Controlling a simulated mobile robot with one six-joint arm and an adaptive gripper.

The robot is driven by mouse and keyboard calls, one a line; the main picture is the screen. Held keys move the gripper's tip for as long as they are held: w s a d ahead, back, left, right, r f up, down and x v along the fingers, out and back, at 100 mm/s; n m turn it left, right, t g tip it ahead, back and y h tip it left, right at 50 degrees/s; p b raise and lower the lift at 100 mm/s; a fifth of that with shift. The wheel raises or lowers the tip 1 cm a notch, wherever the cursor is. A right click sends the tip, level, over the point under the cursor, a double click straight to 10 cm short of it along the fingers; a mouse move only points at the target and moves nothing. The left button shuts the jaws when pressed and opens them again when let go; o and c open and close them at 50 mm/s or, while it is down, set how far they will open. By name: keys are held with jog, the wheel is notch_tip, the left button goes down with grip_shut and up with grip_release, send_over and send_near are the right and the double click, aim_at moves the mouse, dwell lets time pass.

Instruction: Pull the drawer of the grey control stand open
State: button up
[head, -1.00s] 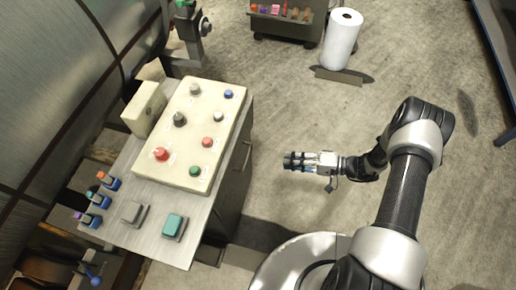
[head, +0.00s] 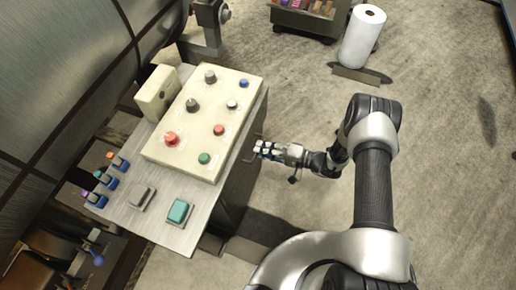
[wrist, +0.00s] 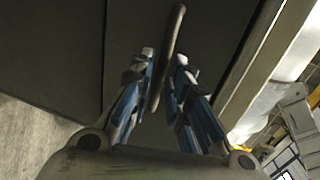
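The grey control stand (head: 170,225) is at the left of the head view, its dark front side facing my arm. The drawer front (wrist: 145,25) fills much of the wrist view as a dark panel and looks shut. Its bar handle (wrist: 173,35) runs lengthwise between my fingers. My gripper (head: 261,149) is close to the front of the stand. In the wrist view my gripper (wrist: 164,68) is open, one finger on each side of the handle's near end. I cannot tell whether either finger touches it. In the head view my gripper partly hides the handle.
A cream button panel (head: 205,122) and several small switches and buttons sit on the stand's top. A white paper roll (head: 362,38) and a cart (head: 308,20) stand at the back. The floor (head: 445,160) to the right is clear.

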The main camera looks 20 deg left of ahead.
jog(key=shift+x, duration=1.15)
jog(key=shift+c, duration=0.4)
grip_shut()
